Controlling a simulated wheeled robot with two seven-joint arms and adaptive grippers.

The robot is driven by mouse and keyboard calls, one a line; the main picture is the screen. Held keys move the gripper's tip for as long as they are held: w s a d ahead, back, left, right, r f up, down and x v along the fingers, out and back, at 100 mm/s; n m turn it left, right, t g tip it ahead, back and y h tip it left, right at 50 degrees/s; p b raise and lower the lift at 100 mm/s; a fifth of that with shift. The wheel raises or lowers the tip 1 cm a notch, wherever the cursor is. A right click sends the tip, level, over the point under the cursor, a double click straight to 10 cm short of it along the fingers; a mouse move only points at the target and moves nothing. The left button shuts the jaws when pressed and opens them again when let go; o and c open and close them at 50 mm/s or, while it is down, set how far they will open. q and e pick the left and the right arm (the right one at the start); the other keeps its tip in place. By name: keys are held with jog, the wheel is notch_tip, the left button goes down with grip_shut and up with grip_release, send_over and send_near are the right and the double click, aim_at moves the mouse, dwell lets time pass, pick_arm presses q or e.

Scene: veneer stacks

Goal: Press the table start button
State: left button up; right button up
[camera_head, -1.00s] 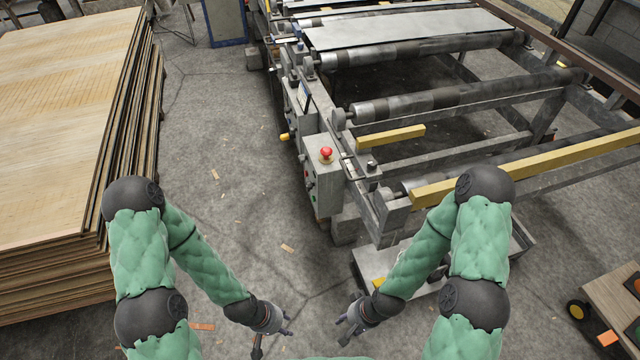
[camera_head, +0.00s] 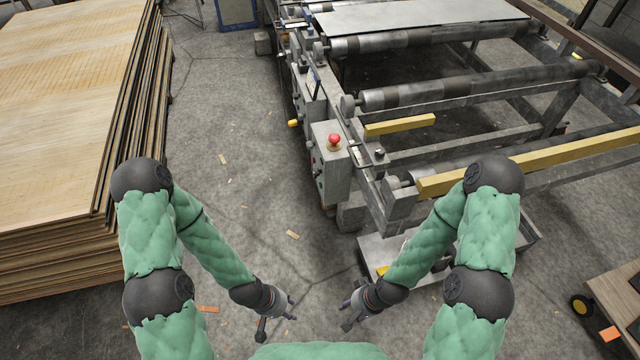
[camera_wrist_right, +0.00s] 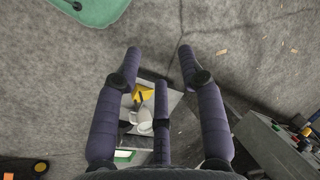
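A grey control box (camera_head: 330,160) stands at the near left corner of the roller table (camera_head: 400,205). It has a red mushroom button (camera_head: 334,140) on top and small coloured buttons (camera_head: 318,170) on its left face. In the right wrist view, buttons on a grey box (camera_wrist_right: 295,135) show at the right edge. My left gripper (camera_head: 290,308) is low over the floor, left of and nearer than the box. My right gripper (camera_head: 346,312) is also low, below the box and apart from it. In the right wrist view its fingers (camera_wrist_right: 160,70) are spread and empty.
A tall veneer stack (camera_head: 70,130) stands at the left. A yellow bar (camera_head: 540,158) runs along the table's near side. A wooden cart (camera_head: 615,290) is at the right. Grey floor (camera_head: 230,190) between stack and table is clear apart from scraps.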

dwell(0.3)
grip_shut()
dwell(1.1)
